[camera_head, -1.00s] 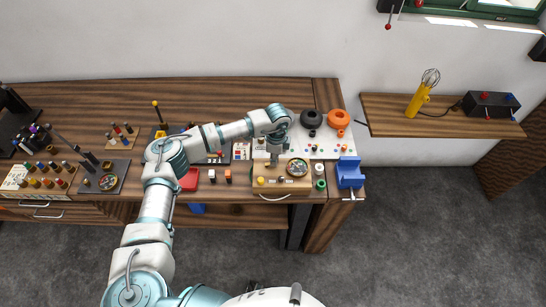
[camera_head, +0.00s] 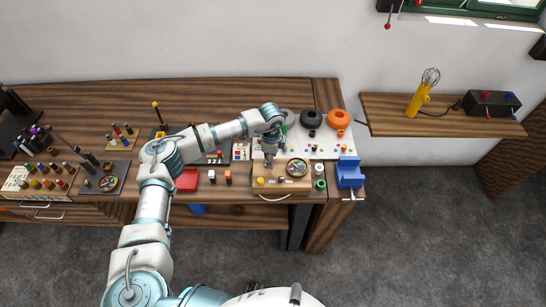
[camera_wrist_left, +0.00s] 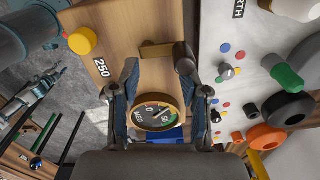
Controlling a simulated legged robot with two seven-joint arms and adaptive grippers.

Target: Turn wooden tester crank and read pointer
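The wooden tester (camera_head: 285,188) lies at the front right of the bench, with a round gauge (camera_head: 297,167) and a yellow knob (camera_head: 261,181). In the left wrist view the gauge (camera_wrist_left: 157,112) has red and green arcs; I cannot read its pointer surely. The crank, a brass arm with a dark brown handle (camera_wrist_left: 184,58), shows just past my right-hand fingertip. My left gripper (camera_head: 269,163) is above the tester's back left part. In the left wrist view its fingers (camera_wrist_left: 161,72) are apart and nothing is clearly between them; contact with the handle cannot be told. My right gripper is not in view.
A white board (camera_head: 325,150) with coloured dots lies behind the tester, with a black ring (camera_head: 311,119) and an orange ring (camera_head: 338,119) on it. A blue vise (camera_head: 350,173) stands at the right edge. A red tray (camera_head: 187,180) and small blocks lie to the left.

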